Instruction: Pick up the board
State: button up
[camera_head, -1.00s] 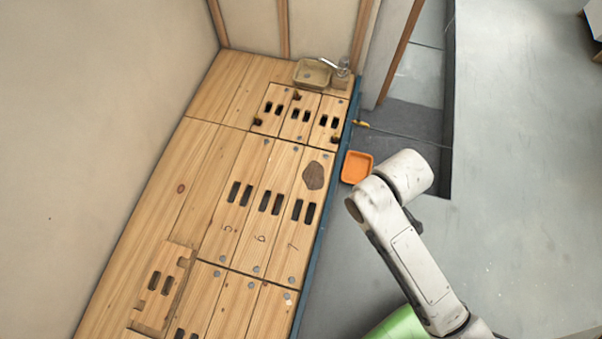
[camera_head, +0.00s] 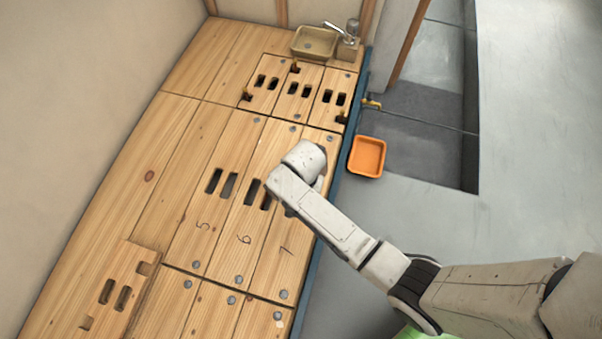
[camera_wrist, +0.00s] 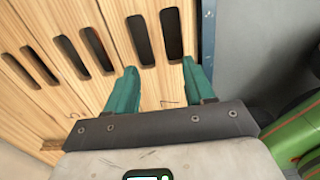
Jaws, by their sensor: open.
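Several wooden boards with paired dark hand slots lie side by side as a deck. In the head view, three long boards carry marks that look like 5 (camera_head: 188,240), 6 (camera_head: 228,255) and 7 (camera_head: 272,268). My arm covers part of the board marked 7. In the wrist view, my gripper (camera_wrist: 158,66) is open and empty, its two teal fingers apart over the board beside the dark edge strip (camera_wrist: 208,50). That board's two slots (camera_wrist: 171,34) lie just ahead of and between the fingertips. I cannot tell the gap to the wood.
An orange tray (camera_head: 367,157) sits on the grey floor right of the deck. A tan basin (camera_head: 314,43) and a tap bottle stand at the far end. A small slotted board piece (camera_head: 118,275) lies at lower left. A blue edge strip (camera_head: 352,125) borders the deck.

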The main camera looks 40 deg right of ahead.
notch_tip(320, 180, down, 6)
jog(key=shift+r+b, duration=0.25)
jog(key=shift+b, duration=1)
jog(key=f+b, duration=0.4)
jog(key=f, duration=0.1)
jog(key=shift+w+a+f, duration=0.15)
jog(key=shift+w+a, duration=0.05)
jog(key=shift+c, duration=0.3)
grip_shut()
